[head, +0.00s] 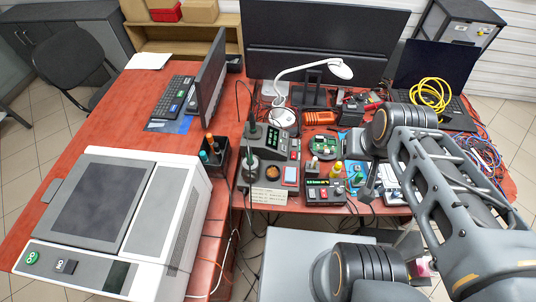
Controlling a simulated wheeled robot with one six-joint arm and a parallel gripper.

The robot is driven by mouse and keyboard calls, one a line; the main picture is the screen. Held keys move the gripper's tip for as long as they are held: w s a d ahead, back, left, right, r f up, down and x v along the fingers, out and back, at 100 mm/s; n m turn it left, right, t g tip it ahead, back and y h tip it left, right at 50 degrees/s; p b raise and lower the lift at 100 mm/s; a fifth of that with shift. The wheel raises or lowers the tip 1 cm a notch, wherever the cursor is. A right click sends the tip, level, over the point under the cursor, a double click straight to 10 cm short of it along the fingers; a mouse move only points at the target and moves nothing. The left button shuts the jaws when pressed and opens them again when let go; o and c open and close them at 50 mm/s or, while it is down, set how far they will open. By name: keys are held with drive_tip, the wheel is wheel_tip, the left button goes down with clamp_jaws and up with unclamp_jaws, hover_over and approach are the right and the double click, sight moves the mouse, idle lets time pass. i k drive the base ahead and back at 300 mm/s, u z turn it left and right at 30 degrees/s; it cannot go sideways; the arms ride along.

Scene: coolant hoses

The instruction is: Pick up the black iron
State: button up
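A grey soldering station (279,146) with a green display stands mid-desk. Dark-handled irons (252,130) stand upright at its left side, with another dark handle (251,165) in a holder in front. Which one is the black iron I cannot tell for sure at this size. My gripper (369,188) hangs at the end of my arm over the right part of the desk, right of the station and apart from these irons. Its fingers are small and dark, and I cannot make out whether they are open.
A second station with a red display (325,192) sits between the irons and my gripper. A black holder (214,157) with orange and teal handles stands left. A lamp (340,69), yellow cable coil (430,94) and loose wires crowd the back right.

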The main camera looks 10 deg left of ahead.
sight(253, 130)
drive_tip(key=i, duration=0.25)
drive_tip(key=u, duration=0.75)
